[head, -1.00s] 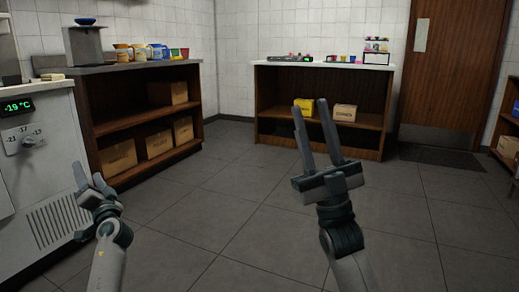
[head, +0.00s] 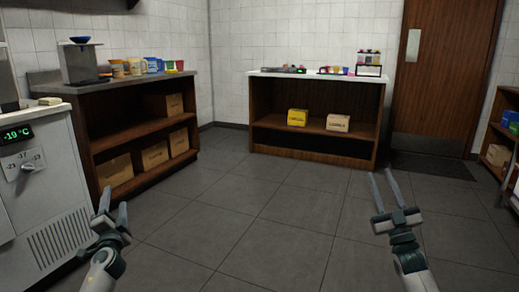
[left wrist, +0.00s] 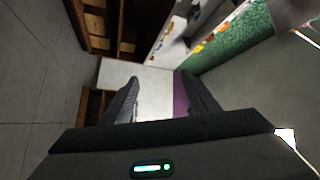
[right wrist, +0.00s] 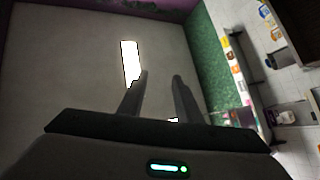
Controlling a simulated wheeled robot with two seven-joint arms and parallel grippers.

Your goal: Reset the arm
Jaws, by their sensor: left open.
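My left gripper (head: 112,216) is at the lower left of the head view, pointing up, with its fingers apart and nothing between them. The left wrist view (left wrist: 160,95) also shows its two fingers spread and empty. My right gripper (head: 383,186) is at the lower right of the head view, raised over the floor, with its fingers apart. The right wrist view (right wrist: 160,85) shows these fingers spread with nothing between them. Neither gripper touches anything.
A freezer (head: 45,180) with a -19 °C display stands at the left. A wooden shelf counter (head: 92,118) with boxes and cups is beside it. Another counter (head: 262,110) stands at the back, near a brown door (head: 435,80). The tiled floor (head: 250,220) is clear.

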